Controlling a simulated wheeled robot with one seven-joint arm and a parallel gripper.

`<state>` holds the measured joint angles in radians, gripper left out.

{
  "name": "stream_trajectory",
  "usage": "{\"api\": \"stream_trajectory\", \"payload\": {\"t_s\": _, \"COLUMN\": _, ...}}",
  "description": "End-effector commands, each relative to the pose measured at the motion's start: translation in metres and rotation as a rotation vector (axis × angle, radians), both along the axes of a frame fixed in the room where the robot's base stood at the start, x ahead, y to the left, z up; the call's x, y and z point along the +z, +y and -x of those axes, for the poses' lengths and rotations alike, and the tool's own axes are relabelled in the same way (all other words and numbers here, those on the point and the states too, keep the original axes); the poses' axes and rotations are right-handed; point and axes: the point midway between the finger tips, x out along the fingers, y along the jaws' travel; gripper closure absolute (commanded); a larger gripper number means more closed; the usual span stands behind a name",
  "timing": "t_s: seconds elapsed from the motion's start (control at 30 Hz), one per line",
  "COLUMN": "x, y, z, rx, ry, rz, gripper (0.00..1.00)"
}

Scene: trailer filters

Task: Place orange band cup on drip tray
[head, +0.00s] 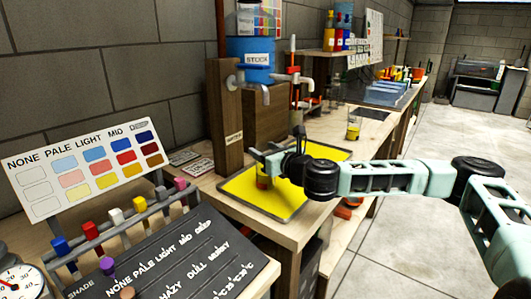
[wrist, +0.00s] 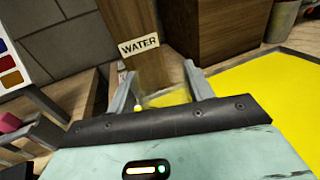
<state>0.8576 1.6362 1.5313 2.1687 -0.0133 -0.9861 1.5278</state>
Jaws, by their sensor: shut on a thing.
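My gripper (head: 262,162) is over the yellow drip tray (head: 272,204), near its left-middle part. It is shut on a small clear cup (head: 263,181) with an orange-red patch low on its side. In the wrist view the clear cup (wrist: 166,97) shows faintly between the two fingers, with a small yellow spot by the left finger. The tray (wrist: 268,92) fills the right of that view. The cup looks upright; I cannot tell whether its base touches the tray.
A wooden post labelled WATER (head: 227,120) with a tap stands behind the tray, beside a blue STOCK container (head: 250,58). A colour chart (head: 85,170), colored pegs and a dark board (head: 165,262) are at left.

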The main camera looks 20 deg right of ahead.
Motion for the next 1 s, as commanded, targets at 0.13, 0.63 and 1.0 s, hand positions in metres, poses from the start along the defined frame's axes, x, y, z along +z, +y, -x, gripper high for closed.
{"api": "stream_trajectory", "payload": {"t_s": 0.13, "x": 0.001, "y": 0.0, "z": 0.0, "rx": 0.0, "ry": -0.002, "rz": 0.0, "gripper": 0.86}}
{"api": "stream_trajectory", "payload": {"t_s": 0.63, "x": -0.003, "y": 0.0, "z": 0.0, "rx": 0.0, "ry": -0.001, "rz": 0.001, "gripper": 0.26}}
{"api": "stream_trajectory", "payload": {"t_s": 1.0, "x": 0.002, "y": -0.011, "z": 0.031, "rx": 0.001, "ry": -0.001, "rz": 0.0, "gripper": 0.26}}
